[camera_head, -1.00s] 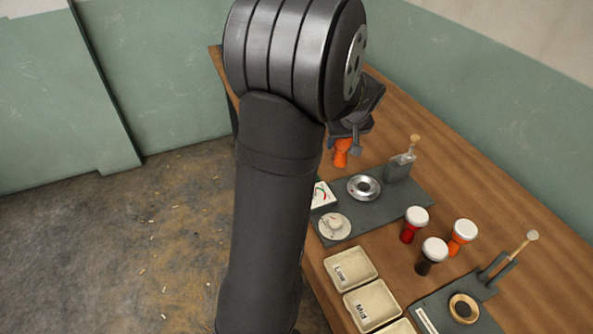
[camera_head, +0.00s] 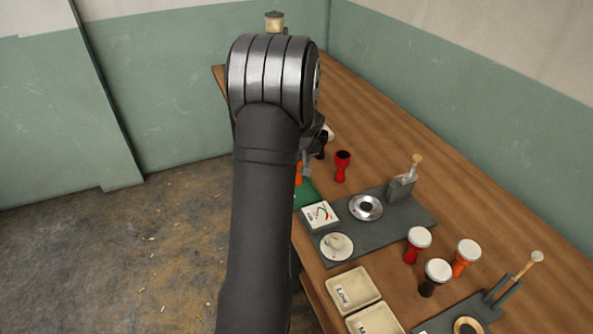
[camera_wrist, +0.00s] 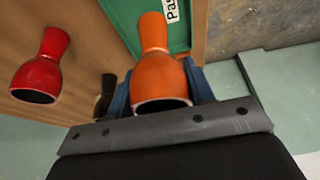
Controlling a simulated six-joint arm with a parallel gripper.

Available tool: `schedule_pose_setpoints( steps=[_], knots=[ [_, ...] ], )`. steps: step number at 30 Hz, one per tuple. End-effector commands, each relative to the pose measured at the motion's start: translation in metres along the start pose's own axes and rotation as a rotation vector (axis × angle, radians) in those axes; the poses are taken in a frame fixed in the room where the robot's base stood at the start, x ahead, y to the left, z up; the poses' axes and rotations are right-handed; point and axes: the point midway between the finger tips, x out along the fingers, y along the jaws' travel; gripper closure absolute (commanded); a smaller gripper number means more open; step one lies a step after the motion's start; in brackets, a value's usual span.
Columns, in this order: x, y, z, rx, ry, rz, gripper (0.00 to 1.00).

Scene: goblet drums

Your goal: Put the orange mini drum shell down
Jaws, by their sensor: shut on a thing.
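The orange mini drum shell (camera_wrist: 160,75) is between the fingers of my gripper (camera_wrist: 163,95) in the wrist view, its open wide end toward the camera. My gripper is shut on it. Its narrow end shows over a green tray (camera_wrist: 120,15) with a partly hidden label; I cannot tell whether it touches the tray. In the head view only a slice of the orange shell (camera_head: 299,173) shows beside my arm, above the green tray (camera_head: 306,193). My arm hides most of the gripper there.
A red shell (camera_head: 342,166) stands on the wooden table close by, also in the wrist view (camera_wrist: 42,72). A dark shell (camera_wrist: 105,95) is near the gripper.

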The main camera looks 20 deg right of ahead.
Motion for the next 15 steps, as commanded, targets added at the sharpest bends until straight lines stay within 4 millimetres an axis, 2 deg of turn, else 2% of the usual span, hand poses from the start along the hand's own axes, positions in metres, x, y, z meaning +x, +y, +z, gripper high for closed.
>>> schedule_pose_setpoints(
  steps=[6, 15],
  knots=[
    [0.029, 0.000, 0.013, 0.001, -0.003, -0.002, 0.78],
    [0.032, 0.000, 0.014, 0.000, -0.001, 0.000, 0.78]
  ],
)
